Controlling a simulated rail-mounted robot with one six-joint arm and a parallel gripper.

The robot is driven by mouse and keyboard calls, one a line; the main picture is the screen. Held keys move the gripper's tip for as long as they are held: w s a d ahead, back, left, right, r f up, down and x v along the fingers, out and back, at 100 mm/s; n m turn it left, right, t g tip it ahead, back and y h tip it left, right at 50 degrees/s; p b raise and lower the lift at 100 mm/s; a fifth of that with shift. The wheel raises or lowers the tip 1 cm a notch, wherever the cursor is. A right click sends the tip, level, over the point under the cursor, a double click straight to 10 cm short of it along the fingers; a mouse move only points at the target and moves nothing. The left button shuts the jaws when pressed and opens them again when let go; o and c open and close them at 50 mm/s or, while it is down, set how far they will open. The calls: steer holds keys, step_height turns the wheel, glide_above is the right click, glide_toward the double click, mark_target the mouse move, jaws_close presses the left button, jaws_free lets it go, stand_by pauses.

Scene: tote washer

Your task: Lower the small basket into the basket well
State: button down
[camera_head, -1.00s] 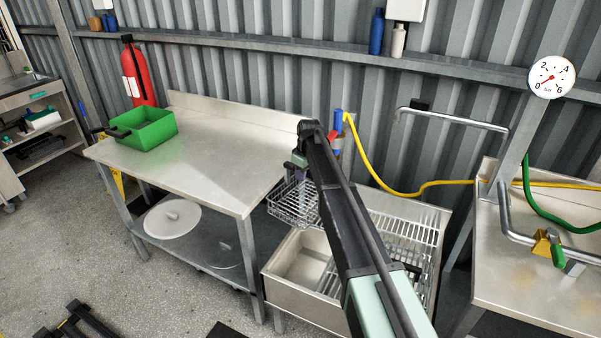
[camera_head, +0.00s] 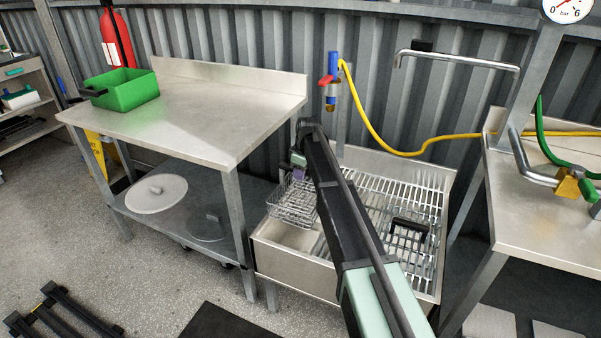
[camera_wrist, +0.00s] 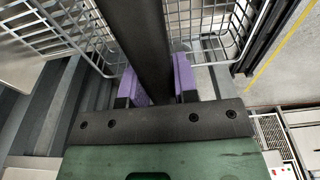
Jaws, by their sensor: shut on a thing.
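The small wire basket (camera_head: 288,208) hangs from my gripper (camera_head: 299,172) at the left of the sink. In the wrist view, its wire walls (camera_wrist: 62,38) show on both sides of a dark bar, apparently its handle (camera_wrist: 140,40). My gripper (camera_wrist: 160,84) is shut on that bar with purple fingers either side. The basket well (camera_head: 283,236) is the open left part of the steel sink. The basket covers its back part and looks upright. I cannot tell whether its bottom is inside the rim. My arm hides part of the sink.
A wire rack (camera_head: 385,225) with a black handle (camera_head: 409,226) fills the sink's right part. A steel table (camera_head: 200,115) with a green tub (camera_head: 125,92) stands left, close to the well. A tap pipe (camera_head: 460,62) and yellow hose (camera_head: 375,130) are behind and above.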

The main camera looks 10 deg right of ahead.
steer(key=shift+f, duration=0.1)
steer(key=b, duration=0.5)
glide_above(301, 201)
steer(key=shift+f, duration=2.6)
steer(key=shift+f+b, duration=0.1)
steer(key=shift+b, duration=0.2)
steer(key=shift+f+b, duration=0.7)
steer(key=shift+f+b, duration=0.6)
steer(key=shift+f+b, duration=1.75)
